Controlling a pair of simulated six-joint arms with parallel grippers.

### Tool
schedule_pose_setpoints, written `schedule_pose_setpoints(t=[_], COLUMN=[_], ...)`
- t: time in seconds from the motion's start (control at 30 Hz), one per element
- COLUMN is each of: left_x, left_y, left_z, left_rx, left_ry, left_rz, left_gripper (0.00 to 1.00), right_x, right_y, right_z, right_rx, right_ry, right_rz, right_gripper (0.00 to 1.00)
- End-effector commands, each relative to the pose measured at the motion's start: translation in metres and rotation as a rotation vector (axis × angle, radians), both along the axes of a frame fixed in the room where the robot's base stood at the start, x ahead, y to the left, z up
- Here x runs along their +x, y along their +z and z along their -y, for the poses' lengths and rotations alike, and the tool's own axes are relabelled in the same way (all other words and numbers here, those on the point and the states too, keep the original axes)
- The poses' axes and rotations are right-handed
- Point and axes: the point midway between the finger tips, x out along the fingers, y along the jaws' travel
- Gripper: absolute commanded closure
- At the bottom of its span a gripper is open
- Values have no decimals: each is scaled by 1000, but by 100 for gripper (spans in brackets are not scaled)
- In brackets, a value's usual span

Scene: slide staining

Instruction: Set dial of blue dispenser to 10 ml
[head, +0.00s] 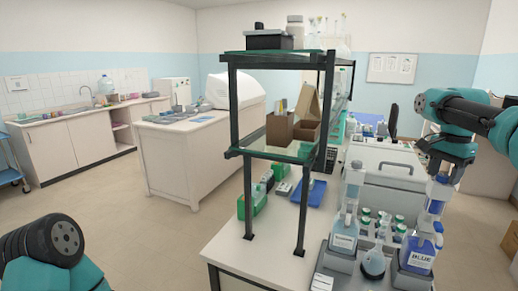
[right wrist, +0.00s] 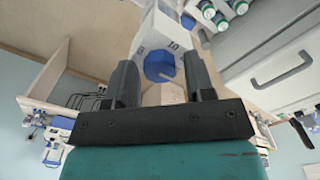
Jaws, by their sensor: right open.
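The blue dispenser (head: 421,259), a bottle labelled BLUE with a pump head, stands at the right of the bench in the head view. My right gripper (head: 438,172) points down at its top. In the right wrist view, the blue round dial (right wrist: 159,66) sits on the white dispenser head (right wrist: 152,38) between the open fingers of my right gripper (right wrist: 161,82). The mark 10 shows beside the dial. Whether the fingers touch the dial is not clear. The dial's pointer is not readable. My left gripper is out of view; only my left arm shows at lower left.
A second dispenser bottle (head: 344,240) and a smaller bottle (head: 374,262) stand left of the blue dispenser. Several green-capped jars (head: 366,216) stand behind. A dark-framed glass shelf (head: 278,152) rises farther left. A white box with a handle (head: 385,172) is behind.

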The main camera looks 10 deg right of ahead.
Motion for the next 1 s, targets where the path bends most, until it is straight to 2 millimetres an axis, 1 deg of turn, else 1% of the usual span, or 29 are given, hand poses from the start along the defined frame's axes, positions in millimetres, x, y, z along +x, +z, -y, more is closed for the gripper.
schedule_pose_setpoints(t=[0.2,0.53,0.73,1.0], left_x=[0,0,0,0], left_y=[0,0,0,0], left_z=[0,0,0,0], left_rx=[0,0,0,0], left_ry=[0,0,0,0], left_rz=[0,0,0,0], left_gripper=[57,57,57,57], right_x=[0,0,0,0], right_y=[-8,-8,-5,-5], right_z=[0,0,0,0], right_rx=[0,1,0,0], right_ry=[0,0,0,0], right_rz=[0,0,1,1], right_gripper=[51,51,51,77])
